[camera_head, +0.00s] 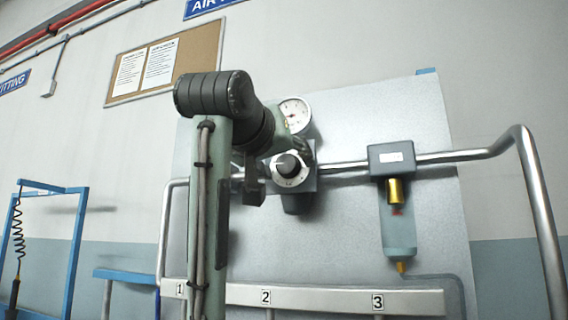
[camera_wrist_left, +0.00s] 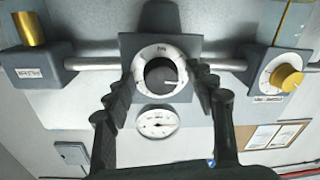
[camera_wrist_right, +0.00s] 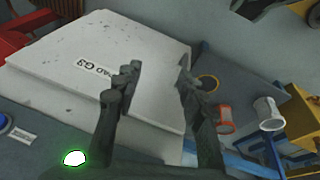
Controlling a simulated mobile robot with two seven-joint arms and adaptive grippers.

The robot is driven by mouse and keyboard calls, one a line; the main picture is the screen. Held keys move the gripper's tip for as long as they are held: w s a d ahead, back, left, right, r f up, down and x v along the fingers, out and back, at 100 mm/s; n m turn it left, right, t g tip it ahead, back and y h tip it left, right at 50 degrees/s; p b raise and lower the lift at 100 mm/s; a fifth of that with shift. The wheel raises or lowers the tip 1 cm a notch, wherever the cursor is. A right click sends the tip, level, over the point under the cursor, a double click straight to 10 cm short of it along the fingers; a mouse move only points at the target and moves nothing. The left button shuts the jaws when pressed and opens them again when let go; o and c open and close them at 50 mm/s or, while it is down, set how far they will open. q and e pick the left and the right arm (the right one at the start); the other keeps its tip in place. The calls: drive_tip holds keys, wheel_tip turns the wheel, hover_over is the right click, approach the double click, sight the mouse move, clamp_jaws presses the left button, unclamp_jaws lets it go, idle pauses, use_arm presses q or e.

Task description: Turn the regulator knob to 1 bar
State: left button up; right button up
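The regulator (camera_head: 294,190) sits on a pipe on the grey panel, with a dark knob (camera_head: 288,167) in a white dial ring. The knob also shows in the left wrist view (camera_wrist_left: 162,74), facing the camera, with a light pointer mark. My left gripper (camera_head: 277,168) is open in front of the regulator. In the left wrist view its fingers (camera_wrist_left: 167,84) stand on either side of the knob, with gaps visible. My right gripper (camera_wrist_right: 158,75) is open and empty.
A filter unit (camera_head: 396,215) with a brass cylinder hangs right of the regulator. A numbered rail (camera_head: 320,298) runs below. The left wrist view shows a yellow knob (camera_wrist_left: 286,78). A pale pad (camera_wrist_right: 100,75), green-lit button (camera_wrist_right: 75,158) and white cup (camera_wrist_right: 268,113) lie under my right gripper.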

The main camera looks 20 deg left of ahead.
use_arm(q)
drive_tip(key=s, duration=0.7)
drive_tip(key=shift+s, duration=0.25)
idle(0.6)
